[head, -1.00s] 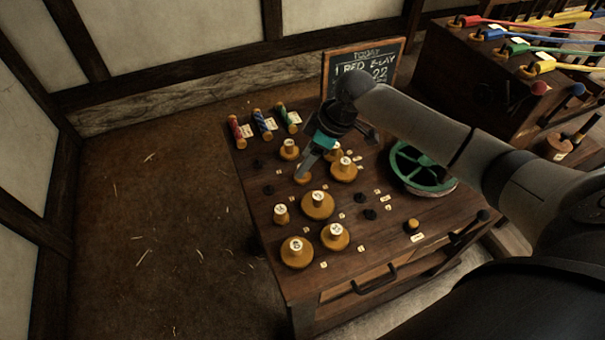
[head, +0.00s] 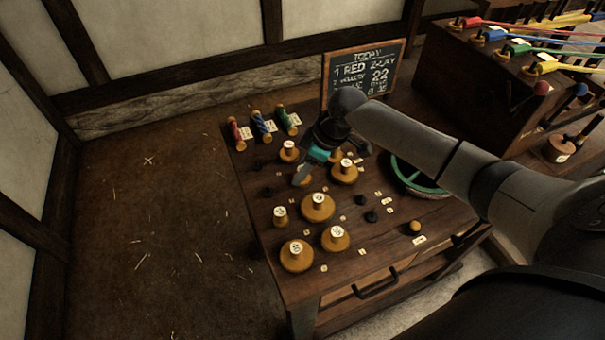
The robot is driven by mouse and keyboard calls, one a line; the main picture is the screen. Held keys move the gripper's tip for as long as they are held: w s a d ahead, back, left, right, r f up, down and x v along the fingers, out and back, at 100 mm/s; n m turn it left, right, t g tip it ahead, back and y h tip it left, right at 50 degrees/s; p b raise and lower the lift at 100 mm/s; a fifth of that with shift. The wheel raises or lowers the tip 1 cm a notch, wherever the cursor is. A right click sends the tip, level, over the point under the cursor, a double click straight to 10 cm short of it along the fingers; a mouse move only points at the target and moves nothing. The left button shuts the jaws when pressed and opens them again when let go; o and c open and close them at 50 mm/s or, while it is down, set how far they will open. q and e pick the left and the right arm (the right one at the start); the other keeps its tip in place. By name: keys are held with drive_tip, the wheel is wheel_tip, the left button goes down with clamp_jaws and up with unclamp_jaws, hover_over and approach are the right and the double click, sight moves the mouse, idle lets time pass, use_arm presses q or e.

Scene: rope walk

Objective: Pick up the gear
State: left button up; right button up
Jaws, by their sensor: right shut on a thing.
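Several brass gear pieces with round bases and pale numbered knobs stand on the wooden table, among them a large one (head: 318,207) in the middle and one (head: 335,238) nearer the front. My right gripper (head: 301,178) points down at the table behind these. It is shut on a small brass gear (head: 308,180), mostly hidden by the fingers, so its number cannot be read. My left gripper is not in view.
A chalkboard (head: 365,75) stands at the table's back edge. Red, blue and green spools (head: 262,124) lie at the back left. Small dark pieces (head: 371,217) and paper tags lie between the gears.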

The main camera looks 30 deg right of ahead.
drive_tip(key=shift+c, duration=0.7)
drive_tip(key=shift+r, duration=0.1)
wheel_tip(320, 180, up, 24)
drive_tip(key=p, duration=1)
drive_tip(key=shift+p, duration=0.35)
